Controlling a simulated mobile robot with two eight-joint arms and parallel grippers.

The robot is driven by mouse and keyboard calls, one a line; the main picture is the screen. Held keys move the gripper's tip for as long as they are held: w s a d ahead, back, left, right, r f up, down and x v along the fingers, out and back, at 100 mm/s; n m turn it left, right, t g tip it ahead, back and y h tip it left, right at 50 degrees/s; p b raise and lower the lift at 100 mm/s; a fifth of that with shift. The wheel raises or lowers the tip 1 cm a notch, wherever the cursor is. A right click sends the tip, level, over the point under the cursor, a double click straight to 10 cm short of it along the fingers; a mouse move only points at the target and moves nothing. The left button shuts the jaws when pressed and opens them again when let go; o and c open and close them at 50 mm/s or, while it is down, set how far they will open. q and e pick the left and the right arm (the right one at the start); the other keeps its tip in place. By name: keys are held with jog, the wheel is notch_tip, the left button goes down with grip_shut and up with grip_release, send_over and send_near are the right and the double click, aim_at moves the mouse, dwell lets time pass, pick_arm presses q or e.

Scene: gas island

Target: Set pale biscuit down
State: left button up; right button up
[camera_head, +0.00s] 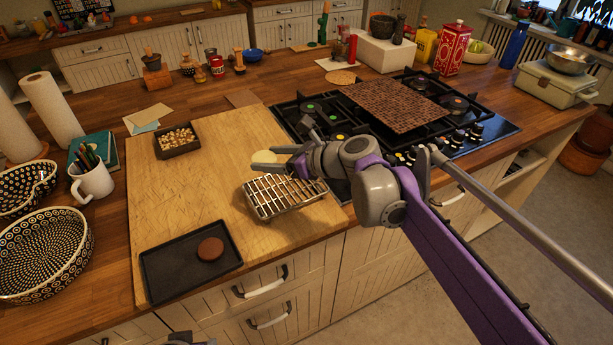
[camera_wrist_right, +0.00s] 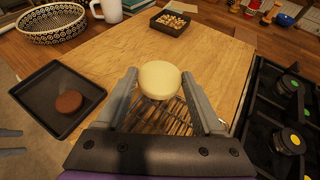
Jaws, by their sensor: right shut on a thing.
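The pale biscuit (camera_wrist_right: 160,80) is a cream round disc between the fingertips of my right gripper (camera_wrist_right: 159,84) in the right wrist view. In the head view the biscuit (camera_head: 263,157) shows at the tip of the right gripper (camera_head: 272,157), beyond the wire rack (camera_head: 284,196). The gripper is shut on it and holds it over the wooden board (camera_head: 185,205); the gap to the board is hard to judge. A brown biscuit (camera_head: 210,249) lies on the black tray (camera_head: 165,268) at the board's front left. Part of my left gripper (camera_head: 190,340) shows at the bottom edge; its jaws are unclear.
A small dark box of nuts (camera_head: 178,141) stands at the board's back left. The gas hob (camera_head: 310,125) lies right of the board. A mug (camera_head: 92,182) and patterned bowls (camera_head: 45,255) stand left. The board's middle left is clear.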

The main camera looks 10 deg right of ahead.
aim_at(277, 196)
jog(key=shift+d+f, duration=0.2)
notch_tip(277, 196, down, 9)
jog(key=shift+f+b, duration=0.2)
jog(key=shift+b, duration=0.2)
jog(key=shift+f, duration=0.2)
jog(key=o, duration=1.3)
jog(key=shift+o, duration=0.2)
jog(key=shift+r, duration=0.2)
